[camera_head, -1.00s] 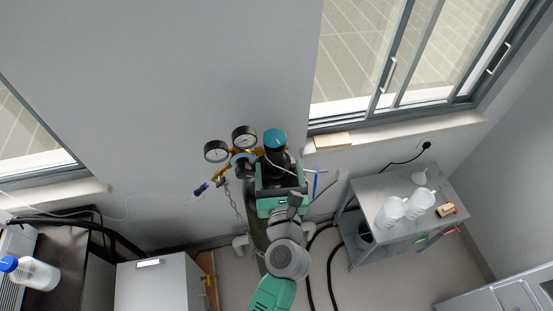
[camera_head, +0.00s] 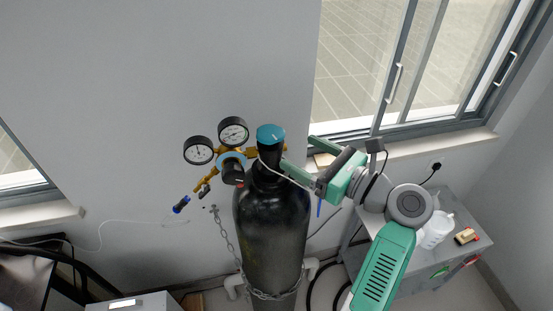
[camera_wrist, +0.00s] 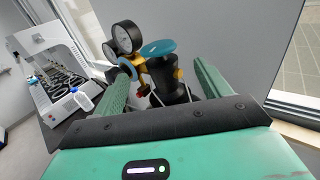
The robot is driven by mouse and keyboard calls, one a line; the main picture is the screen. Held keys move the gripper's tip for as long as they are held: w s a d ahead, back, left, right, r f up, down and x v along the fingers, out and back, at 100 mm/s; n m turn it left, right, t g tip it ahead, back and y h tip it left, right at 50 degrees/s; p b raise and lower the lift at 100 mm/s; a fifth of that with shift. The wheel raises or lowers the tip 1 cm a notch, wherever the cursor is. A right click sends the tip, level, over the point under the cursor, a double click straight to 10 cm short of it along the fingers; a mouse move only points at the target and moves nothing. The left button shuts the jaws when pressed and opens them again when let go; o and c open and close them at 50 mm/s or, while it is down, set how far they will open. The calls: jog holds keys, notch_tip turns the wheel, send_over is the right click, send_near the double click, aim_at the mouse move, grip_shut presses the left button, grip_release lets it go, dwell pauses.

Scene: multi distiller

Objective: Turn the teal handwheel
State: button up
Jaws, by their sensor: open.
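The teal handwheel (camera_head: 270,133) sits on top of the black gas cylinder's neck, left of my gripper. It also shows as a teal disc in the wrist view (camera_wrist: 158,48), between and beyond my fingers. My gripper (camera_head: 307,158) is open and empty, reaching in from the right. Its fingers point left toward the cylinder neck, and the handwheel is not between the fingertips. In the wrist view, a green finger stands on each side of the cylinder top (camera_wrist: 172,88). The black cylinder (camera_head: 272,220) is upright. I cannot tell the exact gap from fingers to wheel.
Two gauges (camera_head: 216,142) and a brass regulator (camera_head: 222,165) stick out left of the wheel. A chain (camera_head: 226,240) holds the cylinder. A thin white hose passes near its neck. A grey cart (camera_head: 462,250) with bottles stands right, below the window.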

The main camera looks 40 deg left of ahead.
aim_at(276, 139)
jog(key=a, duration=0.8)
jog(key=shift+s+r+p, duration=0.1)
jog(key=shift+s+p, duration=0.2)
jog(key=shift+p, duration=0.1)
